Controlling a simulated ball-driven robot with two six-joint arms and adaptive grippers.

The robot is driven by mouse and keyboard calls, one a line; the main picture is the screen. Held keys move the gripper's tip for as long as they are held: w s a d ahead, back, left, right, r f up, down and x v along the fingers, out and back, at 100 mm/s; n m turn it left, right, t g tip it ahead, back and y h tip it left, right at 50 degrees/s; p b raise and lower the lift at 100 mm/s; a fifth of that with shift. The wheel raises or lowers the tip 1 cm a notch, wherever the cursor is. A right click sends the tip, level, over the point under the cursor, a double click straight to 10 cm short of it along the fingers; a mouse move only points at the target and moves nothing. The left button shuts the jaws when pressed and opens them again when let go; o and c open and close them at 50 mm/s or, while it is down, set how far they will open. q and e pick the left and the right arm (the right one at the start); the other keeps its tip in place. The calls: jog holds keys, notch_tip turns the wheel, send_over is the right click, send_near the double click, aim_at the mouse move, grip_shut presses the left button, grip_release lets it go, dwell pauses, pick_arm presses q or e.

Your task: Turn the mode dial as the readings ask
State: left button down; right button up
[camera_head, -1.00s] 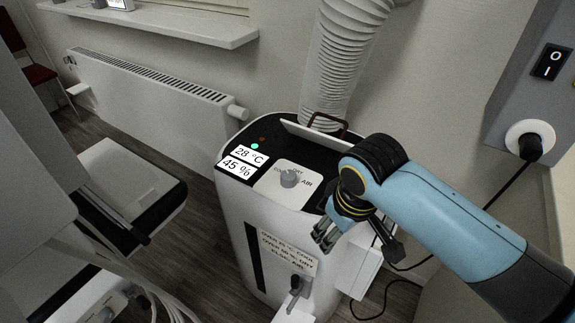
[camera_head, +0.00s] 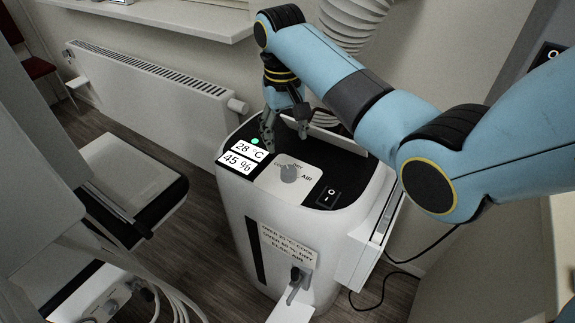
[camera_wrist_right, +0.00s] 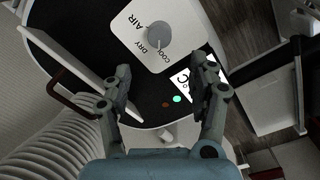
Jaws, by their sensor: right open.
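The grey mode dial (camera_head: 289,173) sits on a pale plate on top of the white portable unit (camera_head: 312,233). It also shows in the right wrist view (camera_wrist_right: 159,37), with COOL, DRY and AIR around it. I cannot tell which label it points at. The displays read 28 °C (camera_head: 248,149) and 45 % (camera_head: 238,162). A label (camera_head: 288,246) on the front seems to read over 25 °C cool, over 50 % dry, else air. My right gripper (camera_head: 286,130) is open and empty, above the unit's top and behind the dial. My left gripper is not in view.
A green light (camera_head: 255,141) glows beside the displays. A rocker switch (camera_head: 328,195) lies right of the dial. A brown handle (camera_wrist_right: 70,97) and a raised flap stand near the ribbed hose (camera_wrist_right: 62,143). A radiator (camera_head: 150,90) is on the wall at left.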

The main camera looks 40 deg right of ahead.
aim_at(287, 169)
jog(key=f, duration=0.5)
jog(key=f+b, duration=0.1)
jog(key=f, duration=0.4)
jog(key=shift+s+d, duration=0.1)
jog(key=shift+d, duration=0.1)
jog(key=c, duration=1.1)
jog(key=shift+r+n+p, duration=0.25)
jog(key=shift+n+p, duration=0.45)
jog(key=shift+p, duration=0.2)
jog(key=shift+c, duration=0.2)
jog(key=shift+f+n, duration=0.1)
jog(key=shift+n, duration=0.2)
jog(key=shift+f, duration=0.1)
